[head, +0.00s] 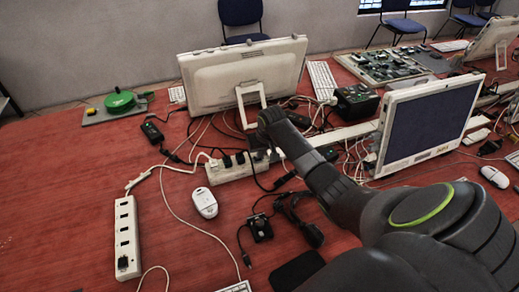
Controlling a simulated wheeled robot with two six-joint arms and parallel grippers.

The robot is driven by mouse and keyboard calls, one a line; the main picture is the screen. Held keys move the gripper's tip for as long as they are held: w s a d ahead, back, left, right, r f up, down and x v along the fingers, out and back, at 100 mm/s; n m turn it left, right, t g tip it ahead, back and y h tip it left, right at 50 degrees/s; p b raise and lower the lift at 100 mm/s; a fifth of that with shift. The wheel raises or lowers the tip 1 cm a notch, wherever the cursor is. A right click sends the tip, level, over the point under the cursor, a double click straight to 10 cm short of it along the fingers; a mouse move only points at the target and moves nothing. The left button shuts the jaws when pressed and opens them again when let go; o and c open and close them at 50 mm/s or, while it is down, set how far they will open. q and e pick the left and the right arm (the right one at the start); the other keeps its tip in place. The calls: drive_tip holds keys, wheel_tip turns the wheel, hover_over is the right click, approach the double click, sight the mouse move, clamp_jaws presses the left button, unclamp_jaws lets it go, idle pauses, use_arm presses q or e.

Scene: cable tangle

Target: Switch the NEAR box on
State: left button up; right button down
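A white power strip box (125,240) with several dark sockets lies nearest on the red table at the left. A black plug or switch sits at its near end; its state is too small to tell. A second white strip box (232,170) lies farther back, with several black plugs in it. My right arm reaches in from the lower right. Its gripper (259,150) points down just over the right end of the farther strip, among cables. The fingers are small and dark, so I cannot tell whether they touch it or are open. My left gripper is not in view.
Tangled cables lie around the farther strip. A white monitor (235,80) stands behind it and another (428,124) to the right. A white mouse (204,203) lies between the strips. The table's left side is mostly clear.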

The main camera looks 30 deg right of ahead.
sight(256, 159)
drive_tip(key=shift+a+f, duration=0.15)
drive_tip(key=shift+f, duration=0.05)
drive_tip(key=shift+a+p, duration=0.5)
drive_tip(key=shift+a, duration=0.35)
drive_tip(key=shift+w+r+p, duration=0.1)
drive_tip(key=shift+r+p, duration=0.2)
drive_tip(key=shift+p, duration=0.15)
wheel_tip(256, 159, up, 4)
drive_tip(key=p, duration=0.4)
drive_tip(key=shift+w+d+f, duration=0.1)
drive_tip(key=shift+w, duration=0.05)
drive_tip(key=v, duration=1)
drive_tip(key=shift+d+b, duration=0.45)
